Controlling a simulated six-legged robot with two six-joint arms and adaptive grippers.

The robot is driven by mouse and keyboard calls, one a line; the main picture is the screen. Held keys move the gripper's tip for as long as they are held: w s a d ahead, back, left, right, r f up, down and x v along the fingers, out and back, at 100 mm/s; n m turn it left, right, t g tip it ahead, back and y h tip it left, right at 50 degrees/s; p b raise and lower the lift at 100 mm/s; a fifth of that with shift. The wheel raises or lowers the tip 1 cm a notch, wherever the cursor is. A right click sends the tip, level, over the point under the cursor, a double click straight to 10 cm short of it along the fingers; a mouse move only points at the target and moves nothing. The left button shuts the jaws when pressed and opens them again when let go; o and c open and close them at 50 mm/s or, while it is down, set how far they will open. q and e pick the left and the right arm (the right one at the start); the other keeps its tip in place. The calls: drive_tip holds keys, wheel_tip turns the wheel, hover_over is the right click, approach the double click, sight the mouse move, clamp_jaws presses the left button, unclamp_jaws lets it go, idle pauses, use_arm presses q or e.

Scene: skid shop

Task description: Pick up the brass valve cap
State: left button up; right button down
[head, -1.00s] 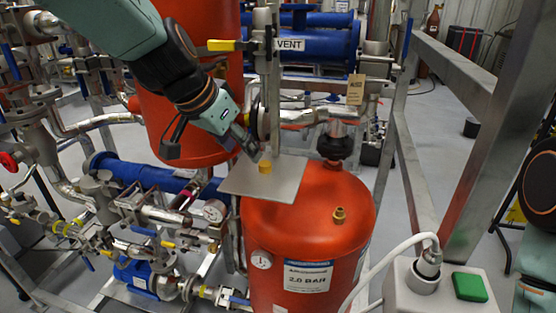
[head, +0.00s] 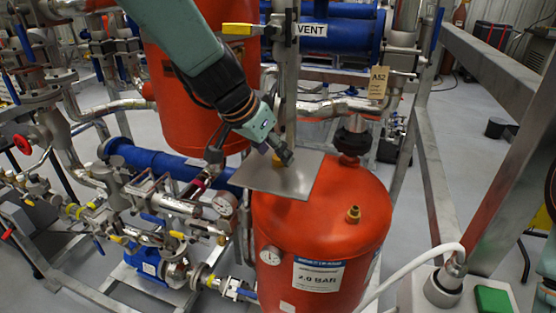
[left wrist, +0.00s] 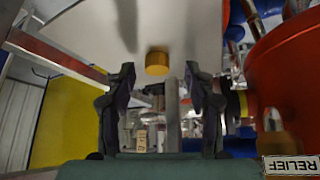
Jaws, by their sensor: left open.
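The brass valve cap (left wrist: 158,62) is a short gold cylinder on a flat grey plate (head: 290,185) above a red tank. In the head view my left gripper (head: 284,155) is over the plate and hides most of the cap. In the left wrist view the open left gripper (left wrist: 158,78) has one finger on each side. The cap shows centred between the fingers, a little past their tips, with gaps on both sides. Neither finger is seen touching it. My right gripper is not in view.
The red tank (head: 320,235) carries a brass fitting (head: 353,214) on top and a black-collared fitting (head: 353,138) behind. A larger red vessel (head: 200,100), a blue pipe (head: 170,165) and valves crowd the left. A steel frame (head: 430,180) stands on the right.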

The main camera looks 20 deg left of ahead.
use_arm(q)
drive_tip(key=shift+w+d+f, duration=0.25)
drive_tip(key=shift+d+f, duration=0.1)
drive_tip(key=shift+f, duration=0.05)
drive_tip(key=shift+w+d, duration=0.1)
drive_tip(key=shift+d, duration=0.1)
drive_tip(key=shift+s+a, duration=0.2)
drive_tip(key=shift+a, duration=0.2)
drive_tip(key=shift+c, duration=1.4)
drive_tip(key=shift+w+d, duration=0.2)
drive_tip(key=shift+d, duration=0.15)
drive_tip(key=c, duration=0.6)
drive_tip(key=shift+s+a, duration=0.1)
